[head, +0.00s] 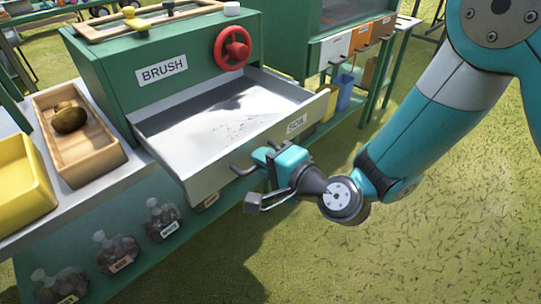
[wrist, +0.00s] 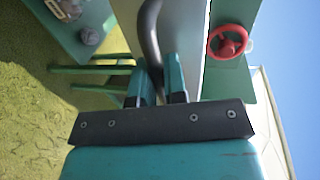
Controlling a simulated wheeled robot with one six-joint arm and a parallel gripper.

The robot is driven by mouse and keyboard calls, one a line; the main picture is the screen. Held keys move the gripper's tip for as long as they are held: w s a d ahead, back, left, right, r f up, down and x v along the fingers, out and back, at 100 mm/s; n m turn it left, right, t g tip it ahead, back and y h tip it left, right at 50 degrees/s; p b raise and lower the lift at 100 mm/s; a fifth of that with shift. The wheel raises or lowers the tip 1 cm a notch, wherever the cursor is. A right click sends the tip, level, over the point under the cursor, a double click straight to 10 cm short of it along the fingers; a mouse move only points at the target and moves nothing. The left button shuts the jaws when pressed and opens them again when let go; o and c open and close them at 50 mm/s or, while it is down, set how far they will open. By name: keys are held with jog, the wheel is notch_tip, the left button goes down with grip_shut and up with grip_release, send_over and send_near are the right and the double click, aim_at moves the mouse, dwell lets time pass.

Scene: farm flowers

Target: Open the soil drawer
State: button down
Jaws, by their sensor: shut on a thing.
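The soil drawer (head: 219,172) is a grey metal tray labelled SOIL, pulled well out of the green cabinet marked BRUSH. Its inside is visible, with a thin scatter of dark specks on the floor. My gripper (head: 262,163) is at the drawer's front face, shut on the dark bar handle. In the wrist view my gripper's two teal fingers (wrist: 160,82) close around the curved dark handle (wrist: 148,30), and the drawer front (wrist: 186,45) lies just beyond. Part of the handle is hidden by the fingers in the head view.
A red wheel (head: 232,48) is on the cabinet above the drawer. A wooden tray (head: 103,150) and a yellow bin (head: 24,185) stand at left. Several labelled jars sit on the lower shelf. Small coloured bins hang at the back right. Open grass (head: 400,255) lies in front.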

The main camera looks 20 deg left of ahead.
jog(key=shift+s+d, duration=0.1)
jog(key=shift+s, duration=0.25)
jog(key=c, duration=1.3)
grip_release()
jog(key=shift+o, duration=0.5)
jog(key=shift+w, duration=0.15)
jog(key=shift+d, duration=0.1)
